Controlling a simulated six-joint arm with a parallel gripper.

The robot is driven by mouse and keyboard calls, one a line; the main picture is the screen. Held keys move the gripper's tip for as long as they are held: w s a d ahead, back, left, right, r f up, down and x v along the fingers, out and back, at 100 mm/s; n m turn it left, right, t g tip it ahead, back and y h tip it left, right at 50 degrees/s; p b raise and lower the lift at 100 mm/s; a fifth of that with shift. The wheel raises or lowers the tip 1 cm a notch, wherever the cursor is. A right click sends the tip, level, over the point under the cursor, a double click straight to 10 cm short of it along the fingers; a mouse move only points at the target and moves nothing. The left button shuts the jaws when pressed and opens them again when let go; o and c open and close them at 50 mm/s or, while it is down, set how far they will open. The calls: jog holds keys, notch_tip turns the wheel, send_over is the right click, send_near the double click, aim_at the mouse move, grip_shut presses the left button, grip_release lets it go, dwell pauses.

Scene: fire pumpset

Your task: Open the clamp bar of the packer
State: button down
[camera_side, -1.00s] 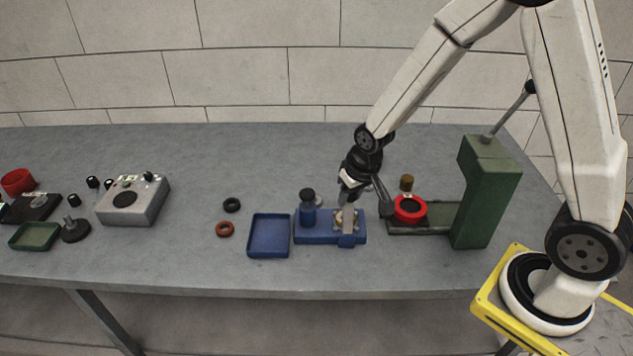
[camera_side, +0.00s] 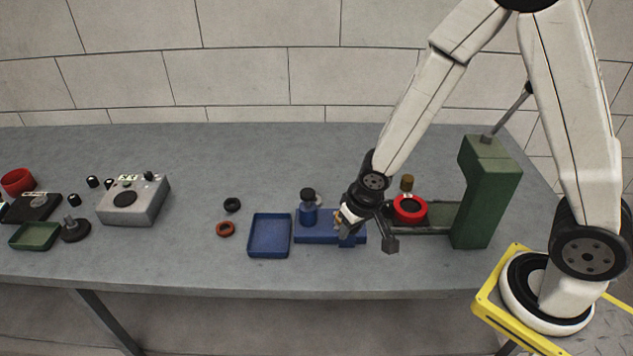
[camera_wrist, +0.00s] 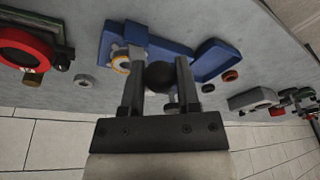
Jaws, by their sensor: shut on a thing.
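The blue packer base (camera_side: 318,239) stands on the table, and a blue cylinder with a black top (camera_side: 307,196) rises from its left part. In the wrist view the packer base (camera_wrist: 165,48) shows a brass-coloured ring (camera_wrist: 121,64) and a blue raised piece (camera_wrist: 135,36) that looks like the clamp bar. My gripper (camera_side: 342,226) is tilted low over the base's right end, covering the ring in the side view. In the wrist view my gripper (camera_wrist: 160,62) has its fingers apart, with the black round top seen between them. The actual contact is hidden.
A blue tray (camera_side: 285,250) stands left of the base. A red ring (camera_side: 409,208) and a green column (camera_side: 484,200) stand to the right. A black ring (camera_side: 232,205), a rust-red ring (camera_side: 225,229) and a grey box (camera_side: 134,203) lie left. The table behind the base is clear.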

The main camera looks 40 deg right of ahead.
jog(key=shift+s+f, duration=0.1)
dwell(0.3)
jog(key=shift+c, duration=1.8)
grip_release()
jog(key=shift+r, duration=0.2)
jog(key=v, duration=0.7)
jog(key=shift+r, duration=0.25)
jog(key=s+d+r+n, duration=0.1)
jog(key=s+d+n, duration=0.1)
jog(key=s+d, duration=0.2)
jog(key=shift+s+d+r, duration=0.15)
jog(key=shift+s+r, duration=0.05)
jog(key=shift+r, duration=0.1)
